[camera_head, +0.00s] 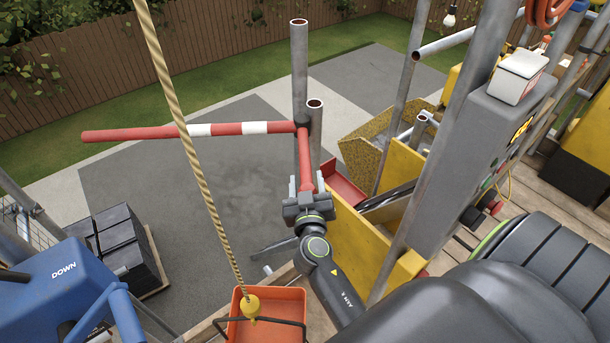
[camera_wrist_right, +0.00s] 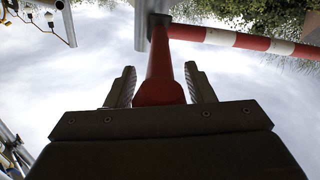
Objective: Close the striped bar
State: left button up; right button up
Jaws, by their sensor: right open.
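The red and white striped bar (camera_head: 228,129) reaches out to the left, roughly level, from a dark joint on grey scaffold posts. A red arm (camera_head: 305,155) goes down from that joint towards my right gripper (camera_head: 307,181). My right gripper is open, with its fingers on either side of the red arm's lower end. In the right wrist view the red arm (camera_wrist_right: 158,75) stands between the two spread fingers of the gripper (camera_wrist_right: 160,72); I cannot tell whether they touch it. The striped bar (camera_wrist_right: 235,40) runs off to the right there. My left gripper is out of view.
Grey scaffold posts (camera_head: 299,70) stand right by the bar. A rope (camera_head: 186,140) hangs in front of the bar, above an orange tray (camera_head: 283,302). A blue machine marked DOWN (camera_head: 60,285) is at lower left. A yellow panel (camera_head: 350,240) stands right of the gripper.

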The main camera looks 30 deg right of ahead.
jog(key=shift+s+a+r, duration=0.1)
jog(key=shift+s, duration=0.05)
grip_shut()
jog(key=shift+s+d, duration=0.2)
jog(key=shift+d, duration=0.15)
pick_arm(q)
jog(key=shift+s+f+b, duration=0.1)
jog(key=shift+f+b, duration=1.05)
pick_arm(e)
jog(key=s+d+n+t+y, duration=0.2)
jog(key=d+n+y, duration=0.2)
jog(key=d+y, duration=0.2)
jog(key=shift+s+d, duration=0.2)
jog(key=shift+d, duration=0.4)
grip_release()
jog(key=shift+w, duration=0.1)
